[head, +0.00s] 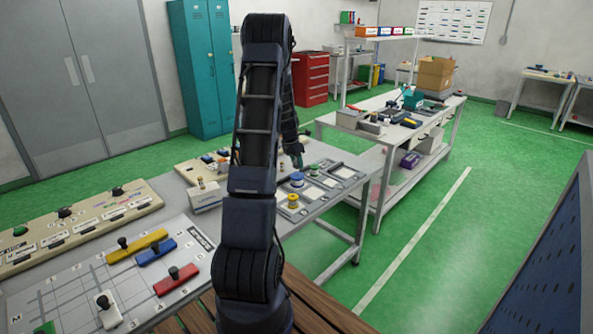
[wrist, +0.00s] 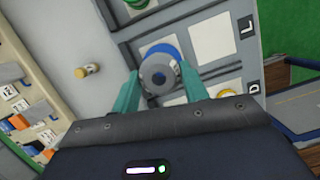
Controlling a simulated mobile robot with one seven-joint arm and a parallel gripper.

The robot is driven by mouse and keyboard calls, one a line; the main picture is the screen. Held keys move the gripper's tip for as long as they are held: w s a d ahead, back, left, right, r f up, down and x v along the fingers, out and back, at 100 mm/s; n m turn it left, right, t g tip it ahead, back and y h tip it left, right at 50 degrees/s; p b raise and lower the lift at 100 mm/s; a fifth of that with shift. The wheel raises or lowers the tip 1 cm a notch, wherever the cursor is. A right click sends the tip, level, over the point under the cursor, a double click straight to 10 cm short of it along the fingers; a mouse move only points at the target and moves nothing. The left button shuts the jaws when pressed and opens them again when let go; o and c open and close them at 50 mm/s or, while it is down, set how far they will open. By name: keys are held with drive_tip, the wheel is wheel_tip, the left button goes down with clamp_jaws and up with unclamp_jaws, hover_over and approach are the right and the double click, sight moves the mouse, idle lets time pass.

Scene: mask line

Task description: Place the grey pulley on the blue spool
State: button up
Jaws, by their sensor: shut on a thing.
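My gripper (wrist: 160,88) has teal fingers, shut on the grey pulley (wrist: 158,76), a round grey piece with a dark centre. In the wrist view the blue spool (wrist: 163,49) shows behind the pulley, mostly covered by it and slightly offset toward the top. I cannot tell whether they touch. In the head view the blue spool (head: 297,180) stands on the grey board, and my gripper's teal fingers (head: 297,157) appear just above it, partly behind my arm. The pulley cannot be made out in the head view.
A yellow spool (head: 292,201) and a green spool (head: 313,169) stand on either side on the same grey board (head: 345,172). A small brass-coloured peg (wrist: 88,70) stands to the left.

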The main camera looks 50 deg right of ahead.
sight(296, 175)
drive_tip(key=shift+f, duration=2.25)
drive_tip(key=shift+f, duration=0.15)
drive_tip(key=o, duration=1)
